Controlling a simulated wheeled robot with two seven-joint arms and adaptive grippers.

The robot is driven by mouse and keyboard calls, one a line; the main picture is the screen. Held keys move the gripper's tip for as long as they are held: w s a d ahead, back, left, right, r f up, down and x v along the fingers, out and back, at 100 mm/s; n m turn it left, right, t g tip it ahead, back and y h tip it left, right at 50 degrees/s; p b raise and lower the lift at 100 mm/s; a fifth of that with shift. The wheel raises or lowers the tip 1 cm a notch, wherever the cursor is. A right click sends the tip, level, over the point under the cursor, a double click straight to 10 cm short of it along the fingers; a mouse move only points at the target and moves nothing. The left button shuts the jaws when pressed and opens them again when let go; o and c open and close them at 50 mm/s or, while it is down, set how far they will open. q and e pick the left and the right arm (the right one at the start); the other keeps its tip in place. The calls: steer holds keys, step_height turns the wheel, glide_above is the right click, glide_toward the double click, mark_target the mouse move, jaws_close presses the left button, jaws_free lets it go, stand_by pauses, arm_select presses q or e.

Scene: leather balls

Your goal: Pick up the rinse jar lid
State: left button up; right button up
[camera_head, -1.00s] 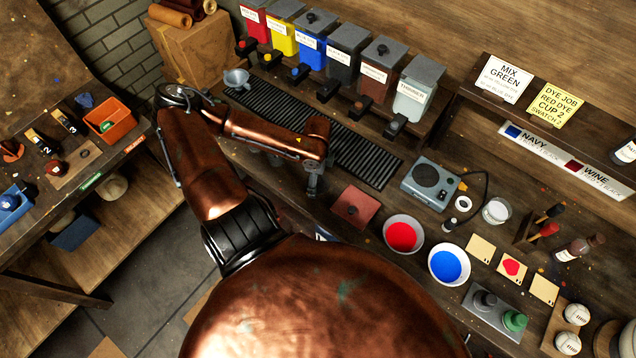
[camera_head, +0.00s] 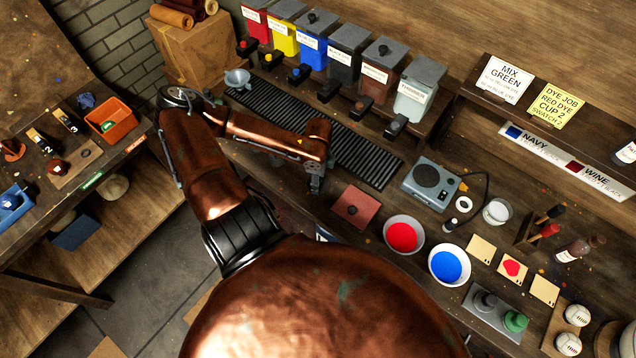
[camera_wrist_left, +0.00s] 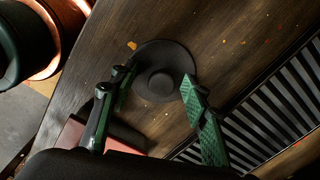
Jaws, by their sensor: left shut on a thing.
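The rinse jar lid, a dark round disc with a central knob (camera_wrist_left: 162,82), shows in the left wrist view. My left gripper (camera_wrist_left: 158,86) has its green-padded fingers on opposite sides of the lid's rim, shut on it. Whether the lid touches the wooden counter or is just above it, I cannot tell. My right gripper is not in view.
A black ribbed mat (camera_head: 366,158) lies behind the gripper. Several dye dispensers (camera_head: 372,75) line the back.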

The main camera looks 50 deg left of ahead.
arm_select(q)
steer(key=shift+s+f, duration=0.1)
steer(key=shift+f, duration=0.1)
steer(key=c, duration=0.8)
